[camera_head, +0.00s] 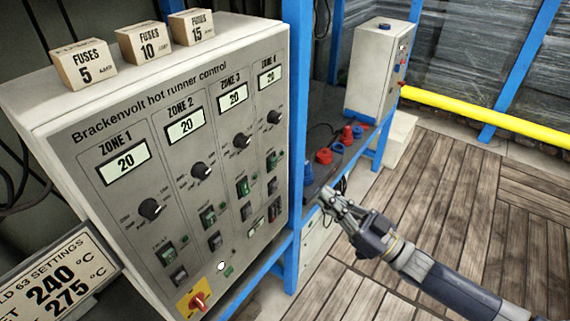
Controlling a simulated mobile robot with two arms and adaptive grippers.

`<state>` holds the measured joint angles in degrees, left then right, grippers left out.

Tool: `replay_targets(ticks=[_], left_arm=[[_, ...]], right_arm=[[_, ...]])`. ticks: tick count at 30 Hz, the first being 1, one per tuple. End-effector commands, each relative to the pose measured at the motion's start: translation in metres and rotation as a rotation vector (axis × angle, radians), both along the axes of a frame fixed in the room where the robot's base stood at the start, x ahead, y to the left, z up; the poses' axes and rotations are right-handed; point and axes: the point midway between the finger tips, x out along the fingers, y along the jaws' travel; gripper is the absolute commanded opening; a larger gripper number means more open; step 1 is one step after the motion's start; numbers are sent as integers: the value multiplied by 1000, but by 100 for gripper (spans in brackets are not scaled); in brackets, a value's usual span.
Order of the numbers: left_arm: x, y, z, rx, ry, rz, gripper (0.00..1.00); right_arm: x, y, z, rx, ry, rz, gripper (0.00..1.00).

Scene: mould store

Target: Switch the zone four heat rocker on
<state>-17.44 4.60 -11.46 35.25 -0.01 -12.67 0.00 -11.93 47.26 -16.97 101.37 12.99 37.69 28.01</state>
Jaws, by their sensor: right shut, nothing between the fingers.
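The grey Brackenvolt hot runner control panel (190,150) fills the left and middle of the head view. Zone four is its rightmost column, with a display (270,77) reading 20 and a black knob (274,117). Below the knob are a green rocker (271,160) and a dark rocker (272,186). Their labels are too small to read, and I cannot tell which way either is tipped. My right gripper (328,200) is shut and empty, to the right of the panel and apart from the zone four rockers. My left gripper is not in view.
Three fuse boxes (143,44) stand on top of the panel. A blue post (298,130) rises along its right edge, near my right gripper. Red and blue connectors (324,156) sit on a shelf behind. A yellow pipe (480,113) crosses at right above open wooden floor.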

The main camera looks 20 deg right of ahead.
Motion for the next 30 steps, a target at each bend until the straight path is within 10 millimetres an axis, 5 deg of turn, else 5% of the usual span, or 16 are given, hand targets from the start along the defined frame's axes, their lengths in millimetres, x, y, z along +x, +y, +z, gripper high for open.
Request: replay_targets(ticks=[18,30], left_arm=[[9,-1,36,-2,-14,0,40],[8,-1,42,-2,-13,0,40]], right_arm=[[80,62,37,1,-2,0,0],[96,75,40,-1,1,1,0]])
